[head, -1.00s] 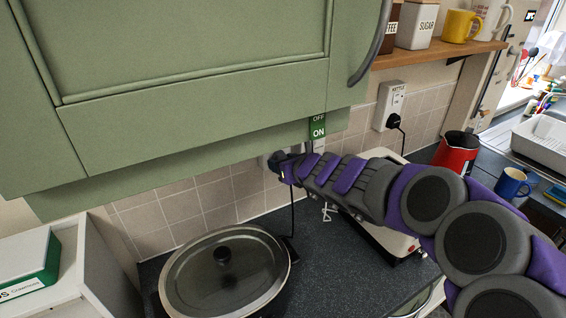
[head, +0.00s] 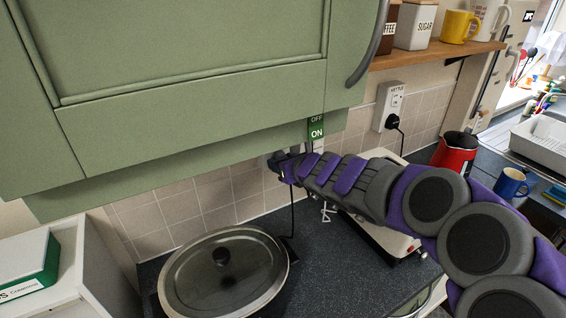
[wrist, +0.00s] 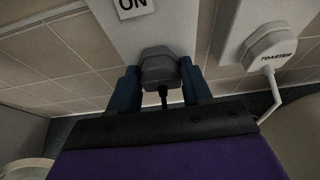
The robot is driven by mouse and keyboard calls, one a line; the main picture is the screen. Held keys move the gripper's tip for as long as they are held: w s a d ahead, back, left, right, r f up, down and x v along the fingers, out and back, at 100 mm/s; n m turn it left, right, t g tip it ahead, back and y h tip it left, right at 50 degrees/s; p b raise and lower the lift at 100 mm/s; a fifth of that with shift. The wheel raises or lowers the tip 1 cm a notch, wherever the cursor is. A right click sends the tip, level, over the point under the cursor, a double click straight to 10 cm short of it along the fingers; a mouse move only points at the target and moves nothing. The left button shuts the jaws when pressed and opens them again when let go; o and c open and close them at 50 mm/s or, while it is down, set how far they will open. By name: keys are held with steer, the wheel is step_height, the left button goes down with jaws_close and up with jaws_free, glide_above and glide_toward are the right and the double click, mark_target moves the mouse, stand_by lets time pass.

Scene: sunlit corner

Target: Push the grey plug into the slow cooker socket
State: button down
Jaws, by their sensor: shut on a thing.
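The grey plug (wrist: 162,70) is between the two blue fingers of my gripper (wrist: 160,75) in the wrist view, with its dark cord leaving toward me. My gripper is shut on it. The plug is up against the white slow cooker socket plate (wrist: 112,28), below its "ON" label; I cannot tell how far in its pins are. In the head view my gripper (head: 277,164) is at the tiled wall under the green cabinet and hides the plug. The dark cord (head: 292,215) hangs down toward the lidded slow cooker (head: 225,268).
A white plug marked TOASTER (wrist: 272,48) sits in the socket to the right, close to my right finger. The green cabinet (head: 190,110) overhangs the wall. A kettle socket (head: 390,105), a red kettle (head: 455,155) and a blue mug (head: 511,184) are farther right.

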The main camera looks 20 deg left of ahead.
steer(key=shift+w+a, duration=0.2)
steer(key=shift+a, duration=0.05)
stand_by(0.3)
steer(key=shift+w+r+p, duration=0.15)
steer(key=shift+r+p, duration=0.3)
steer(key=shift+r, duration=0.5)
steer(key=shift+d+f+b, duration=0.1)
steer(key=shift+f+b, duration=0.15)
steer(key=shift+b, duration=0.25)
steer(key=shift+s+f, duration=0.25)
steer(key=shift+f, duration=0.2)
steer(key=c, duration=0.9)
jaws_free()
steer(key=o, duration=0.5)
steer(key=shift+s+d+f, duration=0.1)
steer(key=shift+d, duration=0.25)
steer(key=shift+a+f, duration=0.1)
steer(key=shift+a, duration=0.05)
